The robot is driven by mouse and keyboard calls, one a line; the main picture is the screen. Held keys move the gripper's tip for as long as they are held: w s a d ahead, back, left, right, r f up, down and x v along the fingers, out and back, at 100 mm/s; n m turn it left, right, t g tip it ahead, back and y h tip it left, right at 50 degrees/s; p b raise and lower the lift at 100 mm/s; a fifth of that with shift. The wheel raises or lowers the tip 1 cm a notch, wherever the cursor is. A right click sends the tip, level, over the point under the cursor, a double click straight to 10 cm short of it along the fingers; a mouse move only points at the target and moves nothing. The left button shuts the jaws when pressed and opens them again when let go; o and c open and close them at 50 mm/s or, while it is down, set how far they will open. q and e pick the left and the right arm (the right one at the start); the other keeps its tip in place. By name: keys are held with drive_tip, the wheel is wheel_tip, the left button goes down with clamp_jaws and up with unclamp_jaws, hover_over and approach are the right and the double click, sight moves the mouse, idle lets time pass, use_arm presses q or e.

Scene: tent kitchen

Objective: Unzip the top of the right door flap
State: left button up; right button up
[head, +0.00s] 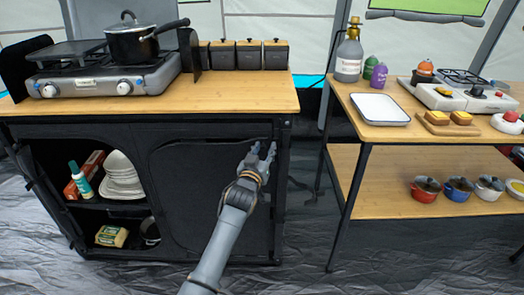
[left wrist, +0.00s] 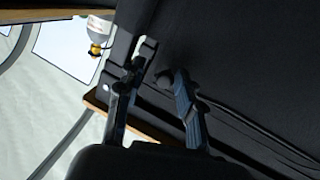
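The right door flap (head: 192,195) is a black fabric panel on the front of the black cabinet. It hangs closed, with a curved seam along its top and left side. My left gripper (head: 263,150) is at the flap's top right corner, just under the countertop. In the left wrist view my left gripper (left wrist: 155,70) has its two fingers apart. A small dark knob (left wrist: 163,79), perhaps the zipper pull, shows between or beside the fingertips; I cannot tell whether they touch it. A dark cord-like seam (left wrist: 250,122) runs along the fabric. My right gripper is not in view.
The left compartment is open, showing white plates (head: 121,175) and a green bottle (head: 80,180). A stove (head: 100,80) with a pot (head: 131,42) stands on the wooden countertop (head: 225,97). A second table (head: 350,105) stands to the right, across a narrow gap.

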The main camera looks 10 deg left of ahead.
use_arm(q)
drive_tip(key=shift+s, duration=0.1)
drive_tip(key=shift+s+a+f, duration=0.1)
drive_tip(key=shift+s, duration=0.15)
drive_tip(key=s, duration=1.1)
drive_tip(key=shift+s, duration=0.15)
